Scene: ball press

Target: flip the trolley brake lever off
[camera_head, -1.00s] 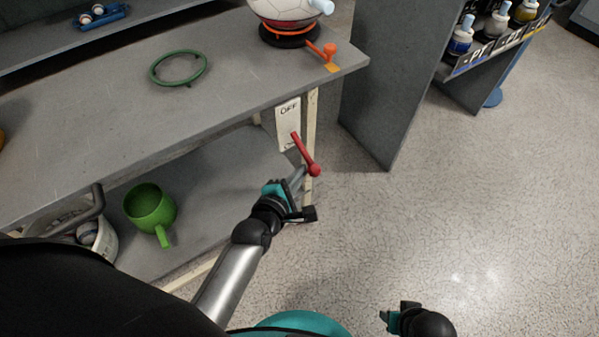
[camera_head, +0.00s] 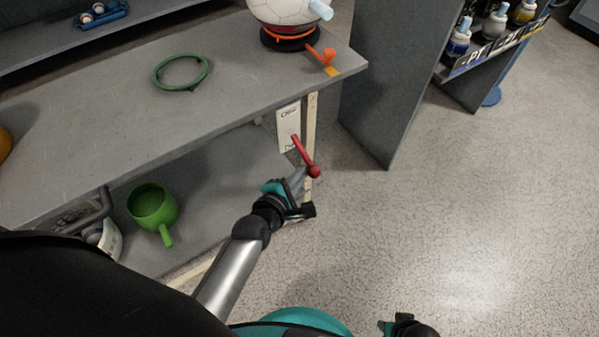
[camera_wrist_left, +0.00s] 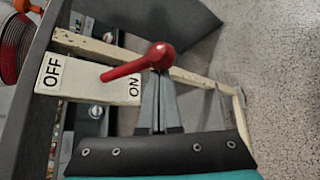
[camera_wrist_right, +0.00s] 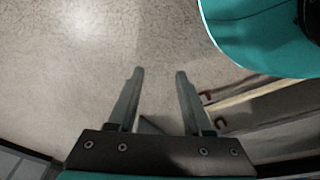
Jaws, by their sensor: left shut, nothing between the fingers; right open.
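The red brake lever (camera_head: 304,155) with a round knob sits on a white label plate (camera_head: 288,115) on the trolley's end. In the left wrist view the lever (camera_wrist_left: 128,69) slants toward the ON end of the plate (camera_wrist_left: 72,83), away from OFF. My left gripper (camera_head: 307,176) is shut and empty, its tips right at the knob. In the left wrist view the fingertips (camera_wrist_left: 158,74) are partly behind the knob; I cannot tell whether they touch. My right gripper (camera_wrist_right: 158,72) is open and empty over the floor, low in the head view (camera_head: 400,325).
The trolley's top (camera_head: 110,130) bears a green ring (camera_head: 181,73) and a ball on a black-and-red base with an orange handle (camera_head: 322,54). A green cup (camera_head: 152,206) stands on the lower shelf. A grey panel (camera_head: 370,100) rises to the right. The floor in front is clear.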

